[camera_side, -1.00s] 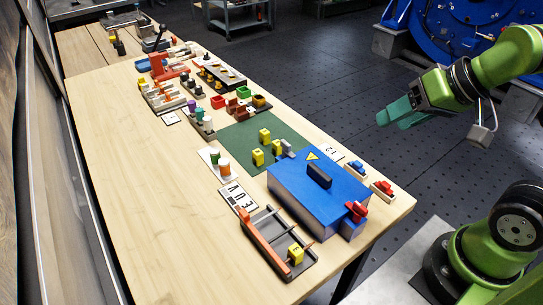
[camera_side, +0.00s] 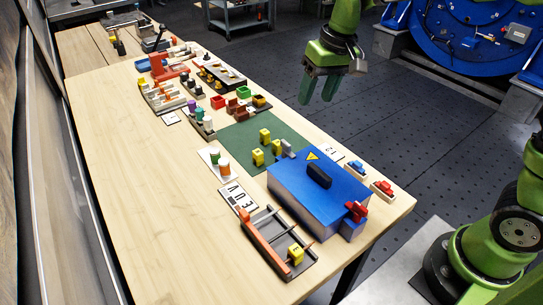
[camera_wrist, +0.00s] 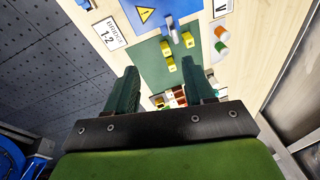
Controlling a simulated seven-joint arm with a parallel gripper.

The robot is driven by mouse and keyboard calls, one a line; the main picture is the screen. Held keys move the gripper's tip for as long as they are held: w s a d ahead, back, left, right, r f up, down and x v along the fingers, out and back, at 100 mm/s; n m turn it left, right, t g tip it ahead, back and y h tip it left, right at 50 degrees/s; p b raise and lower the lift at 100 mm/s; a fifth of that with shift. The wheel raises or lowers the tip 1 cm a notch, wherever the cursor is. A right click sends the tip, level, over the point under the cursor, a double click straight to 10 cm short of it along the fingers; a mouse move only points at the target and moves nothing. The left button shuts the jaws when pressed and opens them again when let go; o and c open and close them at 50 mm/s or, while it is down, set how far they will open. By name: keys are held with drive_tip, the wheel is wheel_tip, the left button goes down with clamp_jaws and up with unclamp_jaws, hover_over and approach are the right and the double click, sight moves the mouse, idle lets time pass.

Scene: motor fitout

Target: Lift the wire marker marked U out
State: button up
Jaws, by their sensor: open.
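Three yellow wire markers stand on the green mat (camera_side: 235,132): one at the back (camera_side: 264,135), one at the front left (camera_side: 258,157) and one at the right (camera_side: 277,147) beside a grey piece. The wrist view also shows yellow markers (camera_wrist: 171,64) on the mat. Their letters are too small to read, so I cannot tell which is U. Another yellow marker (camera_side: 295,254) with a dark letter sits in the dark tray (camera_side: 268,232) at the front. My gripper (camera_side: 318,100) is open and empty, in the air beyond the table's far right edge, apart from the markers.
A blue box (camera_side: 300,195) with a black handle and warning triangle stands right of the mat. A lettered card (camera_side: 237,197) and capped cylinders (camera_side: 223,165) lie nearby. Racks and coloured bins (camera_side: 243,92) crowd the far end. The table's left side is clear.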

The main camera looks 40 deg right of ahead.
drive_tip(key=n+g+h, duration=0.1)
drive_tip(key=g, duration=0.1)
hover_over(277, 142)
wheel_tip(277, 142, down, 4)
drive_tip(key=f, duration=0.1)
wheel_tip(277, 142, up, 2)
drive_tip(key=shift+n, duration=0.4)
wheel_tip(277, 142, down, 16)
drive_tip(key=shift+s+f, duration=0.1)
drive_tip(key=shift+c, duration=0.4)
clamp_jaws()
